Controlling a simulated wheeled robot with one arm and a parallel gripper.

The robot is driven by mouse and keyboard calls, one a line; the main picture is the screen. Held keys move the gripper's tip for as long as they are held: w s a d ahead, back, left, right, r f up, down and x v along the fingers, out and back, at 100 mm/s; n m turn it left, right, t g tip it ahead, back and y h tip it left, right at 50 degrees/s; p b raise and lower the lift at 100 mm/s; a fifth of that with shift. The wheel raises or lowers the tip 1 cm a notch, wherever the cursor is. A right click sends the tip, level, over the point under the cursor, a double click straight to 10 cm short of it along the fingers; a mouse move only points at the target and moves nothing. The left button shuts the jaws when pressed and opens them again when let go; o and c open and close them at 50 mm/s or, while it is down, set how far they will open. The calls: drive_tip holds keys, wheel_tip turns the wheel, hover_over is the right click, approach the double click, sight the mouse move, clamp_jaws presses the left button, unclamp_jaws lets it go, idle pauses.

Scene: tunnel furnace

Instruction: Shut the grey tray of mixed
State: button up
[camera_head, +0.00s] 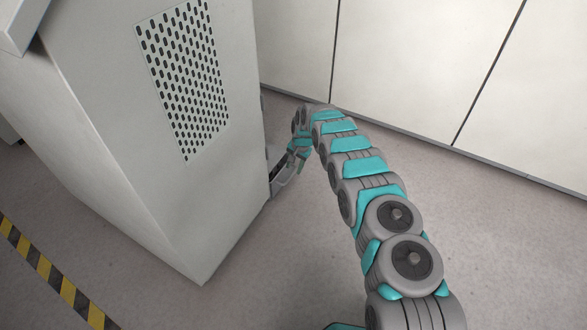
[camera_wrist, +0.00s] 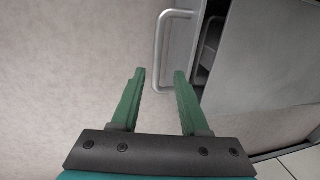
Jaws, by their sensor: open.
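The grey tray (camera_wrist: 182,45) shows in the wrist view as a narrow grey front with a pale bar handle (camera_wrist: 161,45), beside a dark gap in the housing. Its contents cannot be made out. In the head view, a small grey part (camera_head: 285,182) sticks out low at the cabinet's right edge; it looks like the tray's front, and most of it is hidden. My gripper (camera_wrist: 160,74) is open and empty, its two green fingers pointing toward the handle's lower end. I cannot tell whether they touch it. In the head view my gripper (camera_head: 298,153) is beside that grey part.
The white cabinet (camera_head: 110,130) with a slotted vent (camera_head: 183,75) fills the left of the head view. White wall panels (camera_head: 420,60) stand behind my arm. The grey floor (camera_head: 510,250) at right is clear. Black-and-yellow tape (camera_head: 55,275) marks the floor at lower left.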

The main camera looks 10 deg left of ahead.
drive_tip(key=shift+s+d+r, duration=0.1)
drive_tip(key=shift+d+r, duration=0.05)
drive_tip(key=shift+r, duration=0.8)
drive_tip(key=shift+d+r, duration=0.2)
drive_tip(key=shift+r, duration=0.8)
drive_tip(key=shift+s+d+r, duration=0.1)
drive_tip(key=shift+d+r, duration=0.05)
drive_tip(key=shift+r, duration=0.8)
drive_tip(key=s+d+r+h+p, duration=0.1)
drive_tip(key=s+d+r, duration=0.5)
drive_tip(key=r, duration=0.4)
drive_tip(key=s+d+r+n+p, duration=0.1)
drive_tip(key=s+d+r+p, duration=0.1)
drive_tip(key=s+d+r, duration=0.6)
drive_tip(key=s+d+r+h+p, duration=0.15)
drive_tip(key=d+r, duration=0.45)
drive_tip(key=r, duration=0.6)
drive_tip(key=s+d+r+n+p, duration=0.1)
drive_tip(key=s+d+r, duration=0.2)
drive_tip(key=s, duration=1)
drive_tip(key=s+d+r+g+p, duration=0.1)
drive_tip(key=s+d+r, duration=0.2)
drive_tip(key=s, duration=1)
drive_tip(key=s+d+r+n+g+p, duration=0.1)
drive_tip(key=s+d+r+p, duration=0.1)
drive_tip(key=s, duration=1.2)
wheel_tip(320, 180, up, 2)
drive_tip(key=shift+d+r+n, duration=0.1)
drive_tip(key=shift+d+n, duration=0.2)
drive_tip(key=shift+d, duration=0.55)
